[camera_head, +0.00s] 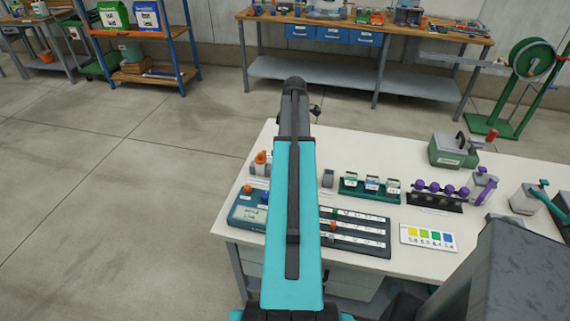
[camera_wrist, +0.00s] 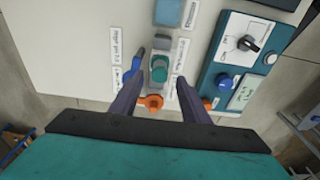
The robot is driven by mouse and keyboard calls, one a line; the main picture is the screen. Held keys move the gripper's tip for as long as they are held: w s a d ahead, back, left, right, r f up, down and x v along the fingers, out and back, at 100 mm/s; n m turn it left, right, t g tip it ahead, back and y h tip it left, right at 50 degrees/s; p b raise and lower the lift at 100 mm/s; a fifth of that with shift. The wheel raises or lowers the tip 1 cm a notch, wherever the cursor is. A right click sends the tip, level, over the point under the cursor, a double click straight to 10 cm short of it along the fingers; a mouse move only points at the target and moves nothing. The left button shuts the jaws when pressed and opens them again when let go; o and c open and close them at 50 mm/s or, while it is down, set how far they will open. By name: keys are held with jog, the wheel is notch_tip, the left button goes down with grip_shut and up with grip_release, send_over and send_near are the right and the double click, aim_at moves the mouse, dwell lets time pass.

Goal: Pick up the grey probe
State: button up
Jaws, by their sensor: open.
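My gripper (camera_wrist: 159,82) is open in the wrist view, its two dark fingers spread above the bench. A short upright piece with a grey-green round top (camera_wrist: 160,68) stands between and just beyond the fingertips. It may be the grey probe, but I cannot tell for sure. An orange-topped piece (camera_wrist: 150,100) sits between the fingers, nearer the palm. A blue piece (camera_wrist: 127,76) shows by the left finger. In the head view my arm hides the gripper and part of this area; an orange cap (camera_head: 261,157) shows left of the arm.
A teal meter box (camera_wrist: 222,75) with a dial and blue and orange plugs lies close right of the fingers. A grey block (camera_wrist: 168,12) stands farther out. The white bench (camera_head: 400,160) also holds a vial rack (camera_head: 369,191), a purple-capped rack (camera_head: 435,203) and a colour card (camera_head: 428,239).

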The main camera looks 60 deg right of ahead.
jog(key=shift+f, duration=0.15)
jog(key=shift+f+p, duration=0.9)
jog(key=shift+f, duration=0.15)
jog(key=shift+w+f+p, duration=0.15)
jog(key=shift+f+p, duration=0.3)
jog(key=shift+f, duration=0.95)
jog(key=shift+c, duration=0.4)
grip_shut()
